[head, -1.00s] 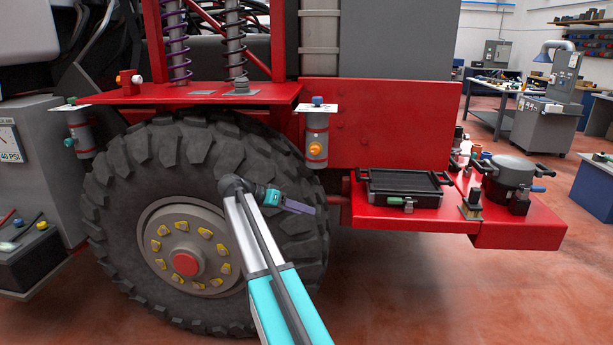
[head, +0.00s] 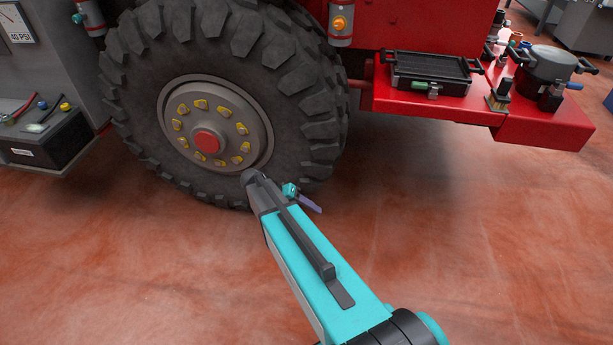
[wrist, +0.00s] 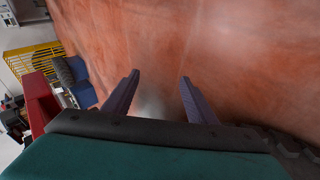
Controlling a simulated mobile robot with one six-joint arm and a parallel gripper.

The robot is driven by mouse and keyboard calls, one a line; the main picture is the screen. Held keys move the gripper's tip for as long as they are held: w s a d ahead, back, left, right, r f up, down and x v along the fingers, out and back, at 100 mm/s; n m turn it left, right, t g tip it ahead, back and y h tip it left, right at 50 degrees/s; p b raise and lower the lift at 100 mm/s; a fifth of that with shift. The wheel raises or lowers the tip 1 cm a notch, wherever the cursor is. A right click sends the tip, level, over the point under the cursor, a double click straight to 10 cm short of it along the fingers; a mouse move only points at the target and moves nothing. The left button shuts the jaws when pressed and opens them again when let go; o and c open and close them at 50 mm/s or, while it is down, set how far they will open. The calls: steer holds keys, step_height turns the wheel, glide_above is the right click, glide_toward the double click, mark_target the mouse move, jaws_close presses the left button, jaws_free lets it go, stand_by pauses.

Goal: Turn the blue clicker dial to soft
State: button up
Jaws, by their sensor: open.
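A grey cylinder (head: 341,8) with an orange side knob (head: 340,23) is cut off by the top edge of the head view, right of the wheel. The blue dial on its top and the white card there are out of frame. Another cylinder (head: 92,14) at the upper left carries a small blue knob (head: 77,17) on its side. I cannot read any soft marking. My gripper (head: 316,207) is low in front of the tire, well below both cylinders. The wrist view shows my gripper (wrist: 160,77) open, with two purple fingers apart and nothing between them.
The big tire (head: 300,100) stands close behind my gripper. A battery (head: 42,132) sits at left. The floor in front is clear.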

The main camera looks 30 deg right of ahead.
steer(key=s+a+f+n+y, duration=0.2)
steer(key=s+a+f, duration=0.4)
steer(key=s, duration=0.4)
steer(key=s+a+f+n+g+y, duration=0.1)
steer(key=s+a+f+n+y, duration=0.2)
steer(key=s+a+f, duration=0.3)
steer(key=s+a+f+n+y, duration=0.3)
steer(key=s+a+f, duration=0.3)
steer(key=s, duration=0.8)
steer(key=shift+s+a+f+g, duration=0.3)
steer(key=shift+a+f, duration=0.1)
steer(key=shift+a, duration=0.85)
steer(key=c, duration=0.5)
steer(key=shift+c, duration=0.2)
